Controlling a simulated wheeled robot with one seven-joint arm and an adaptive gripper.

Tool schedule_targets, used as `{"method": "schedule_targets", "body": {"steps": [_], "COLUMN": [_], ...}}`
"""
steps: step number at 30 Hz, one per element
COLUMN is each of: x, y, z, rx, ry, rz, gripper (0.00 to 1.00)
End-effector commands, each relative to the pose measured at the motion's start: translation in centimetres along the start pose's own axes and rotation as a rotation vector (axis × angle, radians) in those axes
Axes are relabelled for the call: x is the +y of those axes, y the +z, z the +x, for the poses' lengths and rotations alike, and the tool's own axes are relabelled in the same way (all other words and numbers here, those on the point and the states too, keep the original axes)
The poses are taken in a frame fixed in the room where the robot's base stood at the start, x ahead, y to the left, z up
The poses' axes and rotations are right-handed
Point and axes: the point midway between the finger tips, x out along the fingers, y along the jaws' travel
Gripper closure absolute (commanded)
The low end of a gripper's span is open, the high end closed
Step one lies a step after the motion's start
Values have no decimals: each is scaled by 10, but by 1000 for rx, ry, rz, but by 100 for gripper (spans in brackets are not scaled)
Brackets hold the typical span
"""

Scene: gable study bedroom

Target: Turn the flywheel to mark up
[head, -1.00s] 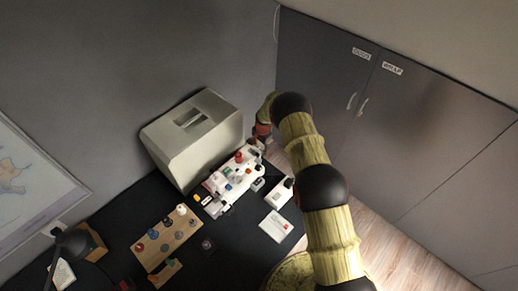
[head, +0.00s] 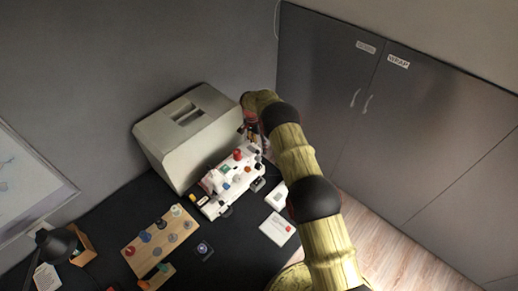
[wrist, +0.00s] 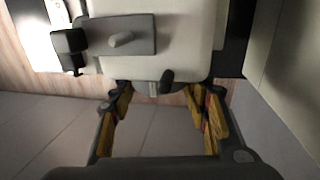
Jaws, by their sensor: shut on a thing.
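The white sewing machine (head: 214,183) with several coloured knobs stands on the dark desk in the head view. My gripper (head: 252,132) is at the machine's far right end, where the flywheel would be; the arm hides most of that spot. I cannot make out the flywheel's mark.
A large beige case (head: 190,130) stands close behind the machine. A wooden board (head: 160,240) with several spools lies at front left. A white card (head: 277,228) and a small white box (head: 277,196) lie at right. Grey cupboards (head: 420,130) stand beyond the arm.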

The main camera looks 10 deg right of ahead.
Motion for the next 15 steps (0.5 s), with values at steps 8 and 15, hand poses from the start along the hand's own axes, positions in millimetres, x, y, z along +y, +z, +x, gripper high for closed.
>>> {"method": "schedule_targets", "body": {"steps": [8,15], "x": [0,0], "y": [1,1], "z": [0,0], "rx": [-2,-1], "ry": [1,0], "rz": [-2,-1], "gripper": [79,43]}}
